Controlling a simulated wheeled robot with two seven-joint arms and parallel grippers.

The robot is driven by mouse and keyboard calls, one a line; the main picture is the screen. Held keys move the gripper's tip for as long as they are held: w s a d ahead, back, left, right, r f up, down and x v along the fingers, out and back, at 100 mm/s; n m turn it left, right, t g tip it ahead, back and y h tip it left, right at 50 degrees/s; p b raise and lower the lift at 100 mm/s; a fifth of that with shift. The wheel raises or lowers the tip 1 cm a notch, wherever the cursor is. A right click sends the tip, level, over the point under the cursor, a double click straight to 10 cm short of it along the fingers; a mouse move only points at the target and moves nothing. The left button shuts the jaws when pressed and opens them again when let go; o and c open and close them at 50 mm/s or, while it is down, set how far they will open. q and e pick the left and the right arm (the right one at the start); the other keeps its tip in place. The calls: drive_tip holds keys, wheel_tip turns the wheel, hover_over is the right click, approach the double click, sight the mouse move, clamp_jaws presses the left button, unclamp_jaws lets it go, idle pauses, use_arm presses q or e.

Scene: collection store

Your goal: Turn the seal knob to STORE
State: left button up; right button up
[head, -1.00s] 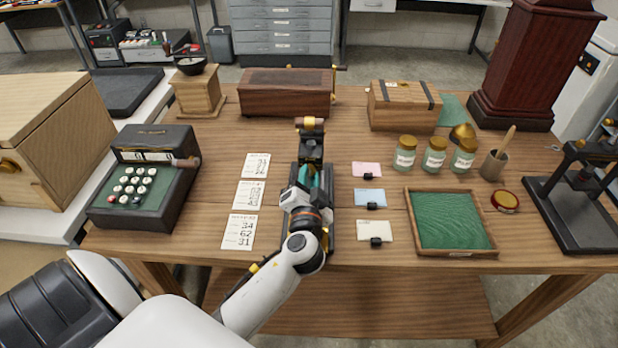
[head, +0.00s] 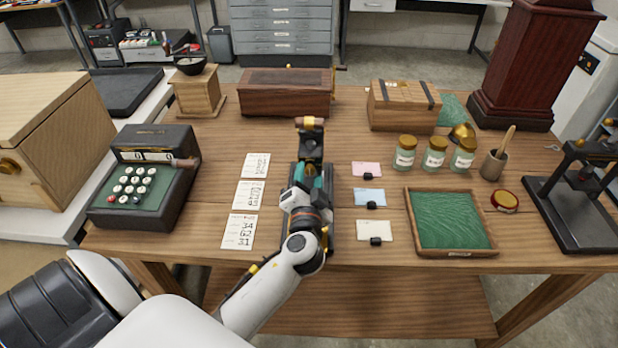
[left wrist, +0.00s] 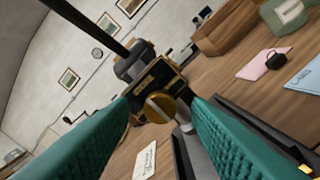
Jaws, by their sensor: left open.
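A black device (head: 312,148) with a wooden-ended handle on top stands at the middle of the table. In the left wrist view it shows as a dark body with brass trim (left wrist: 152,78). The seal knob (left wrist: 158,107) is a round brass knob with a raised bar across its face, on the near side of the device. Its marking cannot be read. My left gripper (head: 311,172) is open in front of the device. In the left wrist view its teal fingers (left wrist: 162,103) stand on either side of the knob, with a gap visible; contact cannot be told.
Number cards (head: 249,195) lie left of the device, and coloured cards with small black pieces (head: 369,197) lie right of it. A green-lined tray (head: 492,250), jars (head: 435,155) and a black press (head: 570,215) are farther right. A keypad box (head: 150,180) stands left.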

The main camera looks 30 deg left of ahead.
use_arm(q)
drive_tip(key=b+v, duration=0.3)
drive_tip(key=v, duration=0.7)
drive_tip(key=shift+s+d+f, duration=0.1)
drive_tip(key=shift+s+f, duration=0.05)
drive_tip(key=shift+s, duration=0.05)
drive_tip(key=shift+v, duration=0.75)
